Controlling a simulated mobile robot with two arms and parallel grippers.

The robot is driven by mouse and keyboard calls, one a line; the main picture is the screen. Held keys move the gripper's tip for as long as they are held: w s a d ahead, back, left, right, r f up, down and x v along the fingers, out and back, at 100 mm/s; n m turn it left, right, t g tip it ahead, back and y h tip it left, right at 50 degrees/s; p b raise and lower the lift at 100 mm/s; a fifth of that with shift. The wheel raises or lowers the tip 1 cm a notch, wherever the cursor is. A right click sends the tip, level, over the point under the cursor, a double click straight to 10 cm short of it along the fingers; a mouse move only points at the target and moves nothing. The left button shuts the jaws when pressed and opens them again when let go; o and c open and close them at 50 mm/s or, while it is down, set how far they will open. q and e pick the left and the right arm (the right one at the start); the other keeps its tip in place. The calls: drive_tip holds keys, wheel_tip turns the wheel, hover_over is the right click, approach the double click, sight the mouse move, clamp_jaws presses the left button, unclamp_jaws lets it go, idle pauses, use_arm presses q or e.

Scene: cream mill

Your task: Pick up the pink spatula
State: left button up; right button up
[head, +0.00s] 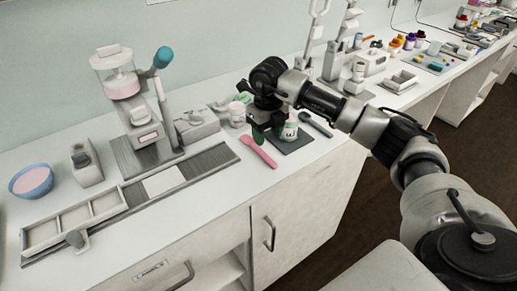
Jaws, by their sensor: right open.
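The pink spatula (259,151) lies on the white counter near its front edge. Its broad end points toward the front right and its thin end toward the back left. My right gripper (265,127) comes in from the right and points down just behind the spatula, beside a small labelled jar. It is open, and I see nothing held in it. Its fingertips are small and dark here, so I cannot tell how high they are above the counter. My left gripper is not in view.
The jar (290,131) stands on a dark mat (293,145), with a dark spoon-like tool (316,124) to its right. A lever machine (140,115), a slatted rail (207,165), a tray (72,219) and a blue bowl (31,182) stand left. Cabinets lie below the counter.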

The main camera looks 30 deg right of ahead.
sight(263, 154)
drive_tip(key=shift+f, duration=0.55)
drive_tip(key=shift+w+f, duration=0.15)
drive_tip(key=shift+f, duration=0.15)
drive_tip(key=f, duration=0.1)
drive_tip(key=f+p, duration=0.1)
drive_tip(key=f, duration=0.2)
drive_tip(key=shift+w+a+f+p, duration=0.2)
drive_tip(key=shift+a+p, duration=0.1)
drive_tip(key=shift+a, duration=0.05)
drive_tip(key=shift+f, duration=0.45)
drive_tip(key=c, duration=0.5)
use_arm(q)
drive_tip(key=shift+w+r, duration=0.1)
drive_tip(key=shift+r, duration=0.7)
use_arm(e)
clamp_jaws()
